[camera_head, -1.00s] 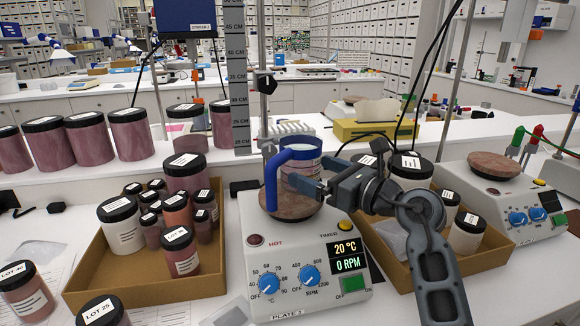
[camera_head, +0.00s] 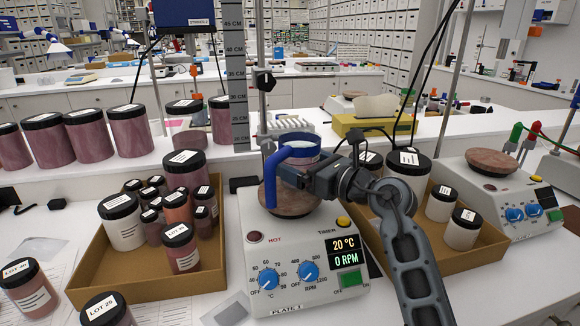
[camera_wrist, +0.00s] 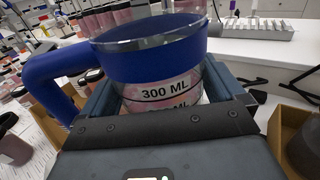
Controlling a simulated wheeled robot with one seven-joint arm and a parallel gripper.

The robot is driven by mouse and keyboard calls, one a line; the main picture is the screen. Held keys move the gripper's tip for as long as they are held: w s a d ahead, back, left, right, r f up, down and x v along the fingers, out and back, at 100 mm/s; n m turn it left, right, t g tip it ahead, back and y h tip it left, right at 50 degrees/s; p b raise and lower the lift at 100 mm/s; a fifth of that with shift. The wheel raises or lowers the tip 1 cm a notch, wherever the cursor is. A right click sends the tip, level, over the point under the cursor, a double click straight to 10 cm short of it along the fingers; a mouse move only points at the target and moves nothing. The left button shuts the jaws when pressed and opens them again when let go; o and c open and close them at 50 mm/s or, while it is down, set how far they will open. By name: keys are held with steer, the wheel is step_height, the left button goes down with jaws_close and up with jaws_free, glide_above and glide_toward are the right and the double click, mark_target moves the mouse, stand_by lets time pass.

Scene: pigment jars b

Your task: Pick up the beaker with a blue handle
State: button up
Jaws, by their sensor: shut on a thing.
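The beaker (camera_head: 303,146) is clear with a blue band at its rim and a blue handle (camera_head: 269,180) on its left. It is over the round brown top (camera_head: 291,203) of the hot plate; I cannot tell whether it touches that top. My gripper (camera_head: 298,178) reaches in from the right and is shut on the beaker's body. In the wrist view the beaker (camera_wrist: 160,80) sits upright between the fingers, with a "300 ML" mark facing me. The blue handle (camera_wrist: 45,75) is to the left, outside the fingers.
The hot plate's panel (camera_head: 305,265) reads 20 °C and 0 RPM. A cardboard tray (camera_head: 150,275) of several jars is on the left, another (camera_head: 480,250) on the right. A metal stand rod (camera_head: 263,120) rises close behind the beaker. A second hot plate (camera_head: 505,205) is further right.

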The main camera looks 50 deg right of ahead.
steer(key=c, duration=0.3)
steer(key=shift+c, duration=0.2)
steer(key=shift+r, duration=0.1)
